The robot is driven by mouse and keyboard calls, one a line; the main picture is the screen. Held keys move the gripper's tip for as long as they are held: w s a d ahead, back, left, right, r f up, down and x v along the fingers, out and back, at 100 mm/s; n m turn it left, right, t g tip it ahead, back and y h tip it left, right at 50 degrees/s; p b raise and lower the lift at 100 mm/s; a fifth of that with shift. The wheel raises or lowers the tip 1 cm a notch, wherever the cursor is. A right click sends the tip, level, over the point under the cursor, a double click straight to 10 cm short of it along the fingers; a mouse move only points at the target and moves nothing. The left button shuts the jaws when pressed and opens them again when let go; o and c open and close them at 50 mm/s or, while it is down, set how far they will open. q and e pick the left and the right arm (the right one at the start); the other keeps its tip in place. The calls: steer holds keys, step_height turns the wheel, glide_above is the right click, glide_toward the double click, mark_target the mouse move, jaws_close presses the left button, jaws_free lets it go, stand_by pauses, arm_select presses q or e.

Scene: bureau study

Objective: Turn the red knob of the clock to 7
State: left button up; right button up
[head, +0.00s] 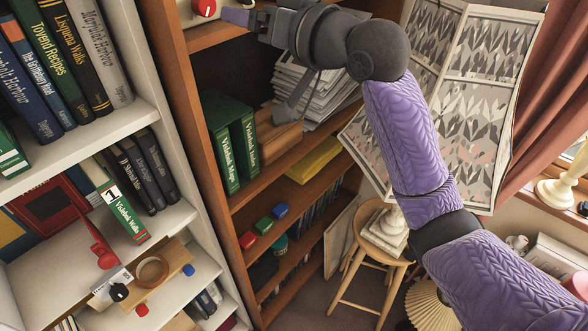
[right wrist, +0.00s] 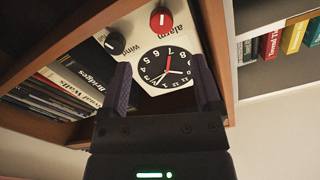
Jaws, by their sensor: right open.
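The clock has a white body and a black dial (right wrist: 165,66) with white numerals, upside down in the right wrist view. Its red knob (right wrist: 161,20) carries a white mark that looks upright in that view; I cannot read a number at it. A black knob (right wrist: 114,43) sits beside it. The red knob (head: 204,8) also shows at the top of the head view, on the wooden bookcase. My right gripper (right wrist: 163,84) is open and empty, its fingers in front of the dial, apart from the red knob. It also shows in the head view (head: 238,16). My left gripper is not in view.
Books (right wrist: 60,85) stand beside the clock under wooden shelf boards. In the head view, green books (head: 235,150), papers (head: 310,90) and a yellow box (head: 314,160) fill the shelves below. A white bookcase (head: 165,110) stands left, a stool (head: 385,245) right.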

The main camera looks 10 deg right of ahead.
steer(key=w+d+f+m+h+b, duration=0.1)
steer(key=d+f+h+b, duration=0.1)
steer(key=f, duration=0.9)
steer(key=w+d+f+m+g+h+b, duration=0.1)
steer(key=d+f+h+b, duration=0.1)
steer(key=f, duration=0.9)
steer(key=w+d+f+m+g+h+b, duration=0.1)
steer(key=w+f+m+h+b, duration=0.1)
steer(key=f, duration=0.9)
steer(key=shift+d+f, duration=0.4)
steer(key=shift+w, duration=0.1)
